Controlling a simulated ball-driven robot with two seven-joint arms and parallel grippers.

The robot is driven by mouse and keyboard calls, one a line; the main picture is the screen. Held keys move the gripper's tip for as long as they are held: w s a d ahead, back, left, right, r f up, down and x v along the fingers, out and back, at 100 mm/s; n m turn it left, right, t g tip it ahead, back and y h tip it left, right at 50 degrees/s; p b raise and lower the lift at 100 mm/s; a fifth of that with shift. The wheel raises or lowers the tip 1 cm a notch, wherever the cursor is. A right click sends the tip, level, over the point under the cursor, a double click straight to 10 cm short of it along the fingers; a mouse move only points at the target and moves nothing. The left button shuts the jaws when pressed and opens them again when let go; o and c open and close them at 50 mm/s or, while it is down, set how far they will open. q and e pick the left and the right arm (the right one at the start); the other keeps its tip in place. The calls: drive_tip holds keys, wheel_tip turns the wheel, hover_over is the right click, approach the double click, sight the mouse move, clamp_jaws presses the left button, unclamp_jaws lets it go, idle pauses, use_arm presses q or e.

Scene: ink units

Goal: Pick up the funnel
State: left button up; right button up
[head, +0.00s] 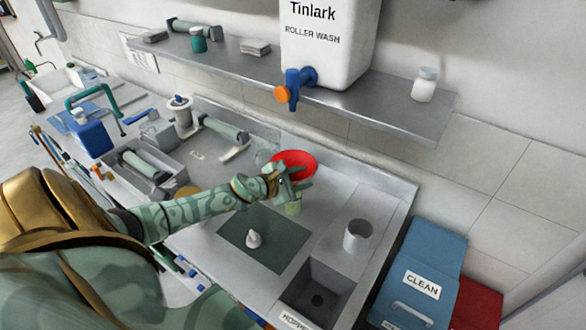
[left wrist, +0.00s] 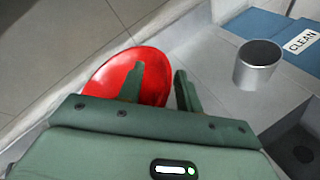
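The red funnel (head: 294,161) sits at the back of the counter, with its wide mouth facing up. My left gripper (head: 296,186) is just in front of it and hides its lower part. In the left wrist view the funnel (left wrist: 103,78) lies behind the left finger, and the right finger stands just past its rim. The fingers (left wrist: 160,85) are apart, so the gripper is open. I cannot tell whether the rim is between them or touched. My right gripper is not in view.
A dark green mat (head: 226,226) with a small white object (head: 253,239) lies in front. A metal cup (head: 357,237) and a sink (head: 320,289) are to the right. Above hangs a shelf (head: 410,124) with a white tank (head: 325,55). A pale green object (head: 292,209) is below the gripper.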

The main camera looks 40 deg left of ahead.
use_arm(q)
clamp_jaws()
drive_tip(key=shift+s, duration=0.1)
